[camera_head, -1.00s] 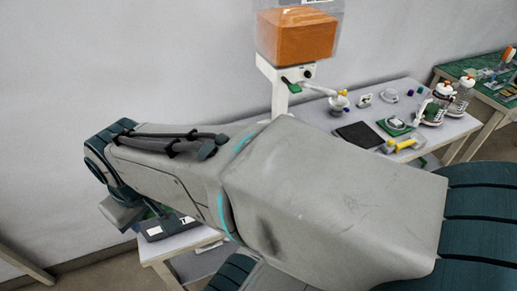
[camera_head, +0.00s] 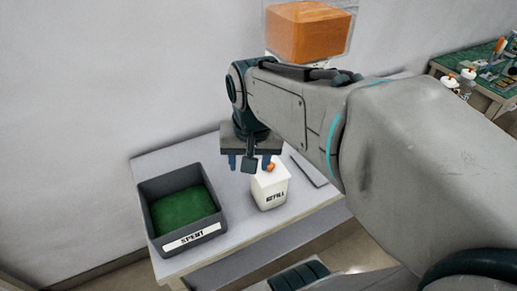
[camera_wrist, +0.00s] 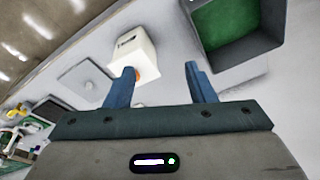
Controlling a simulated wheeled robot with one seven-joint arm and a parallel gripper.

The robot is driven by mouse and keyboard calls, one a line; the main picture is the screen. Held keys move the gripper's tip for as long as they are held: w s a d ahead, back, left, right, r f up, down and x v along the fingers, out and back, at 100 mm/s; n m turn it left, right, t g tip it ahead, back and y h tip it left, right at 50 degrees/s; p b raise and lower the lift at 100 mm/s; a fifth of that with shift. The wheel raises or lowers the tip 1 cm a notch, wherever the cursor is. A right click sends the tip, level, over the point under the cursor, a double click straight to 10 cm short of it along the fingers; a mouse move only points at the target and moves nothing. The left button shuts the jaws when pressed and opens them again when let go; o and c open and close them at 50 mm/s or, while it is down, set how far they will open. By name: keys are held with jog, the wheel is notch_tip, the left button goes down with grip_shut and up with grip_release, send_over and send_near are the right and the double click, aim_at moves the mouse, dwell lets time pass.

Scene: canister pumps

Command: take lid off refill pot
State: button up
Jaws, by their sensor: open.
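The white refill pot (camera_head: 270,193), labelled REFILL, stands upright on the table. Its top looks white, with a small orange piece (camera_head: 270,167) at the top; I cannot tell if that is a lid knob or something in the pot. In the wrist view the pot (camera_wrist: 134,48) is beyond the left finger, which partly covers the orange piece (camera_wrist: 138,75). My gripper (camera_wrist: 160,69) is open and empty, pointing down. In the head view my gripper (camera_head: 254,165) is just behind and left of the pot. A flat grey plate with a round knob (camera_wrist: 88,80) lies beside the pot; it may be a lid.
A dark bin labelled SPENT (camera_head: 187,240) with a green floor stands left of the pot. A dispenser with an orange block (camera_head: 308,32) rises behind. My arm hides much of the right side. Some table is bare around the pot and bin.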

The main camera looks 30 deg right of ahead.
jog(key=w+d+m+g+b, duration=0.2)
jog(key=w+d+m+b, duration=0.3)
jog(key=w+d+m, duration=0.6)
jog(key=m, duration=0.2)
send_over(269, 168)
jog(key=w, duration=0.2)
jog(key=f, duration=0.9)
jog(key=shift+s+d, duration=0.15)
jog(key=shift+d, duration=0.1)
jog(key=shift+s+d+f+b, duration=0.1)
jog(key=shift+s+f+b, duration=0.05)
jog(key=shift+f, duration=1.2)
jog(key=shift+s+d+f+b, duration=0.1)
jog(key=shift+s+f+b, duration=0.05)
jog(key=shift+f, duration=1.15)
grip_shut()
